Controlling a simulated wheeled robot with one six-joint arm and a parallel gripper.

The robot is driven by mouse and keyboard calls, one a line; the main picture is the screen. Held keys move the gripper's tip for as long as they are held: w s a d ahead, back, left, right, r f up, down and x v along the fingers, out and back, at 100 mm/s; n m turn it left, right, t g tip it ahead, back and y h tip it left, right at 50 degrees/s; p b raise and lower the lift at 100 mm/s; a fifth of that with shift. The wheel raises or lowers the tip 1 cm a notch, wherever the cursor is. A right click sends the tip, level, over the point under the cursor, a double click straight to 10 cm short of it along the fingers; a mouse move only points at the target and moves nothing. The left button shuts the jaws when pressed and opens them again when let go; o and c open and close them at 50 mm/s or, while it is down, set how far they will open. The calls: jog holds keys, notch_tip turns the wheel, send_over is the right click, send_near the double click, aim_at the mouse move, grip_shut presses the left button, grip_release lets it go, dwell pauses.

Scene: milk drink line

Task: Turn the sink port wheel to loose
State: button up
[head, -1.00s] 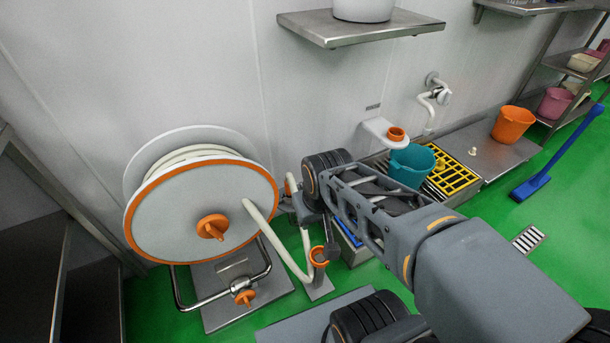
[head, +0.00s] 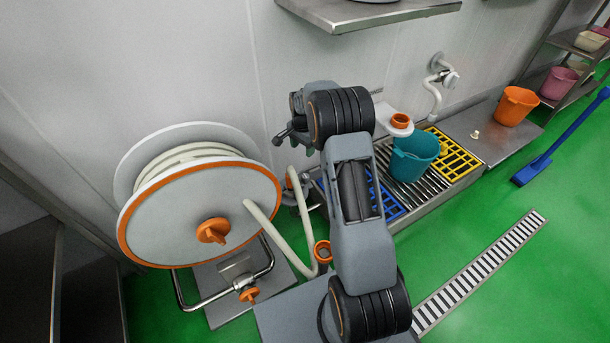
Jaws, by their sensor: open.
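An orange ring-shaped wheel (head: 400,121) sits on a white wall bracket (head: 388,112) above the sink, just right of my arm. I take it for the sink port wheel, but cannot read its tight or loose setting. My gripper (head: 286,128) is raised left of the bracket, in front of the wall, pointing away from the wheel. It is open, touches nothing I can see, and its fingers are small and partly hidden by my wrist.
A hose reel (head: 190,225) with an orange knob (head: 213,230) stands left. An orange-topped hose holder (head: 322,251) is near my arm. A teal bucket (head: 412,160) stands on the sink grating, beside a yellow grate (head: 452,158). A steel shelf (head: 365,13) juts out above.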

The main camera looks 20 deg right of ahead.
jog(key=m, duration=0.1)
send_over(305, 176)
notch_tip(305, 176, down, 5)
notch_tip(305, 176, down, 13)
jog(key=b, duration=0.4)
jog(key=shift+r+b, duration=0.15)
jog(key=shift+b, duration=0.15)
jog(key=c, duration=0.9)
jog(key=shift+n+p, duration=0.3)
jog(key=shift+n, duration=2.9)
